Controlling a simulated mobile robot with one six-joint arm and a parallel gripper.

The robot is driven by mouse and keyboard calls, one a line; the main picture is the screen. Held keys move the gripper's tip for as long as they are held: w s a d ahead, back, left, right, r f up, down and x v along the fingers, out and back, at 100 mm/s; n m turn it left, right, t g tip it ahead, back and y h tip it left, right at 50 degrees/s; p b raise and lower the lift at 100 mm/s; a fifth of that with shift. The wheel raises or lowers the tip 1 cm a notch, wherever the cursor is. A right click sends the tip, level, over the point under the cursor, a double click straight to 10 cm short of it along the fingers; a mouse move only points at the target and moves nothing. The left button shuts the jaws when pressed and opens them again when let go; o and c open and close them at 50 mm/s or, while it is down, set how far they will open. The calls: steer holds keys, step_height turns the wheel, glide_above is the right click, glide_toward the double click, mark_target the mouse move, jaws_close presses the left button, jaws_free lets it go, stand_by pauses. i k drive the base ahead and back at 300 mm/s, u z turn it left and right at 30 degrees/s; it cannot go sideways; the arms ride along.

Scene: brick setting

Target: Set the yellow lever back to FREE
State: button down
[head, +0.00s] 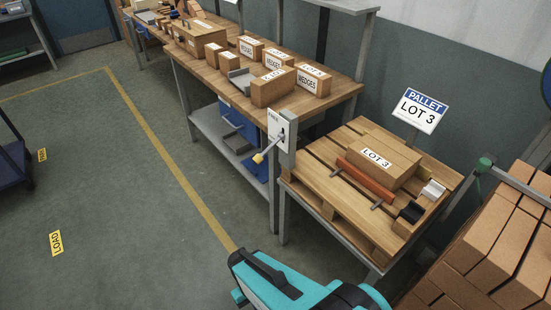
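The yellow lever (259,158) is on a grey post between the long workbench and the pallet stand. Its yellow knob is at the end of a thin arm that slants down and left from a pivot on a white plate (275,125). Lettering on the plate is too small to read surely, so I cannot tell which marked position the lever is at. Nothing touches the lever. My gripper is not in view; only a teal and black part, which looks like my own arm, shows at the bottom edge.
The wooden pallet stand (318,205) holds a LOT 3 carton (385,158) and a red bar (365,179). A PALLET LOT 3 sign (420,110) stands behind. The workbench (210,76) carries several cartons. Stacked bricks (478,228) are at right. Floor left of the lever is clear.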

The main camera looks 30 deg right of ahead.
mark_target(257, 158)
steer(key=z, duration=1.15)
steer(key=k, duration=1.4)
steer(key=u, duration=0.4)
steer(key=i, duration=1.05)
steer(key=z, duration=0.05)
